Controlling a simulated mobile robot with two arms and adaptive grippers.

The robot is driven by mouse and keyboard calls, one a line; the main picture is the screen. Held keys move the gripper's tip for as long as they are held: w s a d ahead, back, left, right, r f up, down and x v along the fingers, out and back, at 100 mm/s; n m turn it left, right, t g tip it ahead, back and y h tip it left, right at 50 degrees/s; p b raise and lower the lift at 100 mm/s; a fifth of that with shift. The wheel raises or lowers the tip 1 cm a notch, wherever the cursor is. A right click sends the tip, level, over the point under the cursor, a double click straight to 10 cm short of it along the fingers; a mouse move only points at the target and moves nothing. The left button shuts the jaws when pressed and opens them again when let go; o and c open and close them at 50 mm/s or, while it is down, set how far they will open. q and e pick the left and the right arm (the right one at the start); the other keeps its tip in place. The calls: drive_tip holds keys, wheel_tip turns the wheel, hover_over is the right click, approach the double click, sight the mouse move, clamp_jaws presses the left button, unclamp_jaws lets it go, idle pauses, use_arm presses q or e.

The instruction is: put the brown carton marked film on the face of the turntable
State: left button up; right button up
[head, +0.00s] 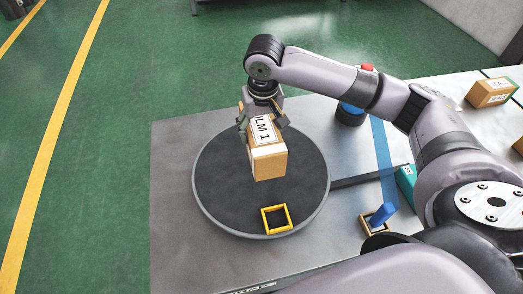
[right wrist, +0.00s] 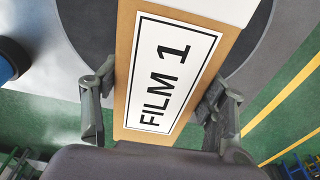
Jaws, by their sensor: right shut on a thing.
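The brown carton marked film (head: 267,150) is in my right gripper (head: 262,117), over the dark face of the turntable (head: 220,185). The gripper comes from above and is shut on the carton's upper part. In the right wrist view the carton (right wrist: 124,75) lies between the two fingers (right wrist: 158,110), its white label reading FILM 1. I cannot tell whether the carton's bottom touches the turntable face. My left gripper is not in view.
A yellow square frame (head: 276,218) lies on the turntable's near part. A blue round thing (head: 350,114) stands behind right. A blue block in a small wooden holder (head: 379,218) is to the right. Another brown carton (head: 489,93) sits at the far right.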

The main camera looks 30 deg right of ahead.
wheel_tip(320, 180, down, 4)
drive_tip(key=shift+f, duration=2.7)
drive_tip(key=o, duration=1.8)
drive_tip(key=shift+f, duration=0.1)
drive_tip(key=shift+o, duration=0.2)
drive_tip(key=r, duration=0.4)
drive_tip(key=s+r, duration=0.1)
drive_tip(key=r, duration=0.7)
drive_tip(key=shift+s+a, duration=0.2)
